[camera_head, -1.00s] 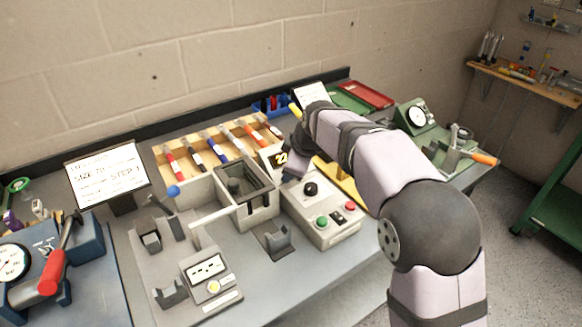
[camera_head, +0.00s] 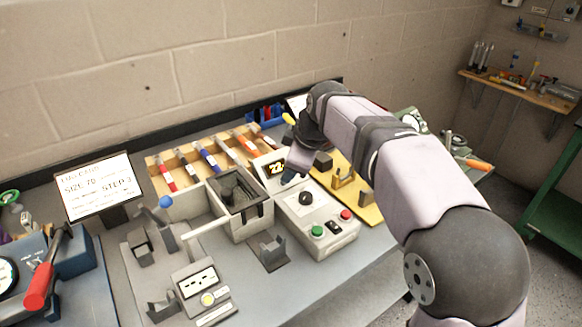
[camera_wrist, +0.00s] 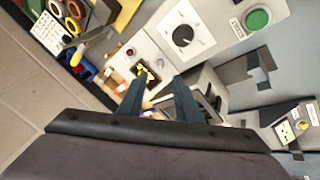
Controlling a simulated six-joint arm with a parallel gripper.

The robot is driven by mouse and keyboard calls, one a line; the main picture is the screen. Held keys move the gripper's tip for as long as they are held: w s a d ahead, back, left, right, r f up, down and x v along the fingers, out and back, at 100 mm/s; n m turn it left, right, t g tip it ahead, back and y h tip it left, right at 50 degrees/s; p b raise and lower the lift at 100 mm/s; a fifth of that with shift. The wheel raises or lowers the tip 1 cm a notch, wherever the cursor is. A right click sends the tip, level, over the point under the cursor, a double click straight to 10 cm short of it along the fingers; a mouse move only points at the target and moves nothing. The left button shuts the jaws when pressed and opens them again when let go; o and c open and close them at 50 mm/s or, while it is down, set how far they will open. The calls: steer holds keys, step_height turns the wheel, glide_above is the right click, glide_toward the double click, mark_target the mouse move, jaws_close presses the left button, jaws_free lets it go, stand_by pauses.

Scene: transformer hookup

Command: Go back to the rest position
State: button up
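My gripper (camera_wrist: 158,80) shows in the wrist view with its two dark fingers apart and nothing between them. The fingers look clear of the box, but the exact height is hard to tell.
A lever with a blue ball (camera_head: 166,202) rises nearby. Behind is a wooden rack (camera_head: 160,184) of coloured tools. A yellow plate (camera_head: 362,208) with brackets lies right. A sign (camera_head: 95,187) stands left.

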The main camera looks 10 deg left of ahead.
steer(key=d+m+p, duration=0.1)
steer(key=d+m, duration=0.1)
steer(key=d, duration=0.1)
steer(key=s+d+f+m+p, duration=0.1)
steer(key=d+m+p, duration=0.1)
steer(key=d, duration=0.1)
steer(key=s+d+f+m+h+p, duration=0.1)
steer(key=d+m, duration=0.1)
steer(key=d, duration=0.1)
steer(key=shift+g, duration=0.4)
steer(key=s+d+f+m, duration=0.1)
steer(key=d, duration=0.1)
steer(key=s+d+m+p, duration=0.1)
steer(key=d+m, duration=0.1)
steer(key=s+d+f+m+p, duration=0.1)
steer(key=d, duration=0.1)
steer(key=shift+s+d+f+g+h, duration=0.1)
steer(key=shift+s+f+g+h, duration=0.2)
steer(key=shift+s+g+h, duration=0.1)
steer(key=s+d+f+m+g+h, duration=0.1)
steer(key=s+d+f+m, duration=0.2)
steer(key=s, duration=0.8)
steer(key=s+d+f+m+g+h+p, duration=0.1)
steer(key=s+d+f, duration=0.4)
steer(key=s, duration=0.6)
steer(key=d+m+g, duration=0.1)
steer(key=d+m, duration=0.1)
steer(key=shift+d+f+m+g, duration=0.3)
steer(key=shift+m, duration=0.1)
